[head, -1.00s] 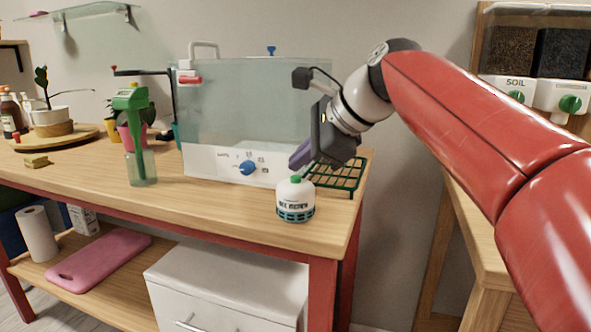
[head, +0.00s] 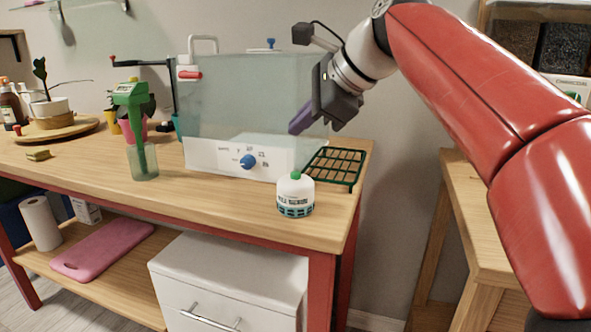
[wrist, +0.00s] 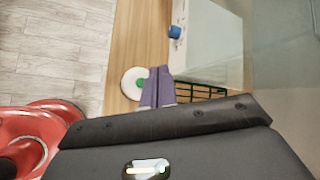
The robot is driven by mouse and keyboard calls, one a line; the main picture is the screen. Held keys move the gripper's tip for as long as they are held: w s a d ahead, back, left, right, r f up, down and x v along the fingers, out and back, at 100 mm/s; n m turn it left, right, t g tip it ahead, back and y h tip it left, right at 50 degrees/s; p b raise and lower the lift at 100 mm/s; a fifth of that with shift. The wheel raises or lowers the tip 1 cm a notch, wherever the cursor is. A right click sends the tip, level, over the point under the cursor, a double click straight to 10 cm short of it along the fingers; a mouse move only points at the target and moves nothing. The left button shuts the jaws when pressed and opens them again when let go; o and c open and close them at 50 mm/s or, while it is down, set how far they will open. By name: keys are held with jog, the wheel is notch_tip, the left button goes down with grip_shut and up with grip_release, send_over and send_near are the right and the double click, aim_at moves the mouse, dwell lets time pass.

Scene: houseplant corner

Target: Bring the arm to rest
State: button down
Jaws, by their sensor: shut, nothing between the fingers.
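My gripper (head: 297,124) is shut and empty. In the head view it hangs in the air at the right end of the glass-sided tank, above the bench top. In the wrist view its purple fingers (wrist: 157,88) lie together, with nothing between them. My red arm reaches in from the right side of the head view.
A white canister with a green cap (head: 295,197) stands on the bench below my gripper. A green wire rack (head: 338,166) lies beside the tank (head: 215,155). A green tool stands in a clear cup (head: 143,165). A soil dispenser shelf (head: 566,91) is at right.

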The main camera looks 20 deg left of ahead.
jog(key=shift+r, duration=0.3)
jog(key=s+d+f+n+h, duration=0.2)
jog(key=s+d+f+n, duration=0.2)
jog(key=d+f, duration=0.5)
jog(key=s+d+f+n+t+h, duration=0.1)
jog(key=s+d+f+n+h, duration=0.2)
jog(key=s+d+f, duration=0.6)
jog(key=s+d+f+n+t+h, duration=0.1)
jog(key=s+d+f+n+h, duration=0.2)
jog(key=s+d+f+n, duration=0.3)
jog(key=s+d+f, duration=0.1)
jog(key=d+f, duration=0.3)
jog(key=f, duration=0.2)
jog(key=shift+d+f+n, duration=0.2)
jog(key=shift+f+n, duration=0.1)
jog(key=shift+s, duration=0.1)
